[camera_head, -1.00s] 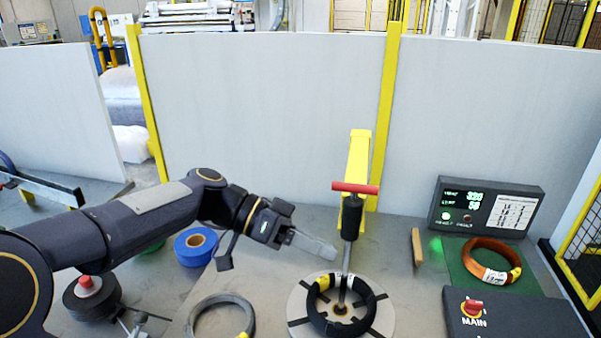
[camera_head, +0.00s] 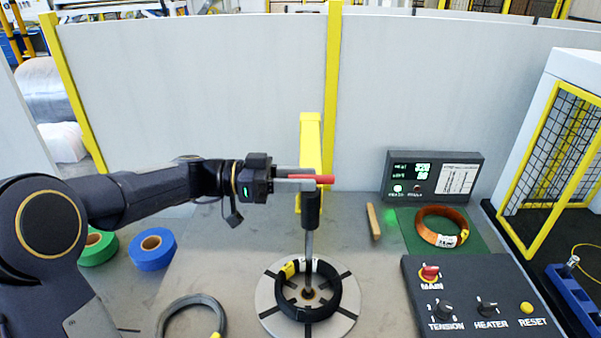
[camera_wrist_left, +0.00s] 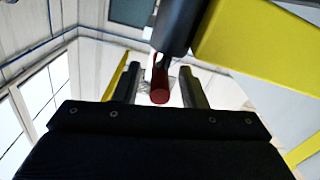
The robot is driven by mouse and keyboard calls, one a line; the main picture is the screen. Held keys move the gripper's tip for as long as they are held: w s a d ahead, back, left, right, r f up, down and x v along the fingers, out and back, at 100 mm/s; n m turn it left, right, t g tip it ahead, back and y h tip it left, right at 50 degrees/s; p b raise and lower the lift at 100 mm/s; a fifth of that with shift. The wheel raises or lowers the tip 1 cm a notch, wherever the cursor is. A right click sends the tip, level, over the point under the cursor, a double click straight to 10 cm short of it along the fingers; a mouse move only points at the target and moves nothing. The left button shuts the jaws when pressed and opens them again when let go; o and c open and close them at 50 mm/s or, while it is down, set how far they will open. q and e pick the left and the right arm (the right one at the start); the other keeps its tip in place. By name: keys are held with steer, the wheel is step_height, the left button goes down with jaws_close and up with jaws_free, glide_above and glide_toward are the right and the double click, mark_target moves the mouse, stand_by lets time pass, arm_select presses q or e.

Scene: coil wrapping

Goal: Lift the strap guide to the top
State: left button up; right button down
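The strap guide has a red crossbar handle (camera_head: 324,179), a dark cylinder (camera_head: 311,210) and a thin rod reaching down into the black coil (camera_head: 331,306) on the round plate. My left gripper (camera_head: 306,181) is level with the handle, its fingers over the handle's left half. In the left wrist view, the red handle (camera_wrist_left: 160,82) lies between the two fingers (camera_wrist_left: 161,88), with a gap visible on each side. The left gripper is open around the handle. My right gripper is not in view.
A yellow post (camera_head: 311,140) stands right behind the guide. To the right are a wooden block (camera_head: 374,221), a copper coil (camera_head: 441,227) on a green mat, a display box (camera_head: 432,178) and a control panel (camera_head: 480,300). A grey coil (camera_head: 190,318) and blue tape roll (camera_head: 152,249) lie left.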

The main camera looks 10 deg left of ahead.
arm_select(q)
steer(key=shift+d, duration=0.1)
jaws_close()
stand_by(0.3)
step_height(320, 180, up, 10)
steer(key=shift+f, duration=0.25)
step_height(320, 180, up, 13)
steer(key=p, duration=0.3)
steer(key=shift+r, duration=0.1)
jaws_free()
